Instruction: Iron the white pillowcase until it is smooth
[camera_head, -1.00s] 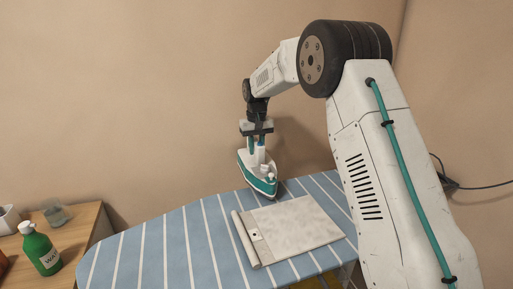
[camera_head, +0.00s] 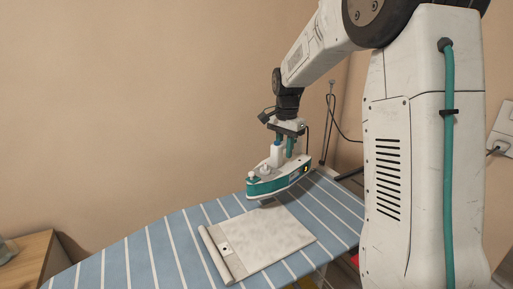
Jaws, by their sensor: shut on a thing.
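The white pillowcase (camera_head: 268,241) lies flat on the striped blue ironing board (camera_head: 150,250). Its left edge is a rolled or folded band with a small dark mark beside it. Its surface looks faintly mottled; I cannot tell how creased it is. My gripper (camera_head: 287,140) is shut on the teal and white iron (camera_head: 279,181). The iron is held roughly level over the far edge of the pillowcase, its tip toward the left. It looks slightly above the cloth, with a shadow beneath; whether it touches is hard to tell.
A wooden side table (camera_head: 30,262) stands at the left with part of a glass (camera_head: 8,250) on it. A thin upright stand (camera_head: 328,122) with a cord rises behind the board's right end. A wall socket (camera_head: 502,130) is at the far right. The board's left part is clear.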

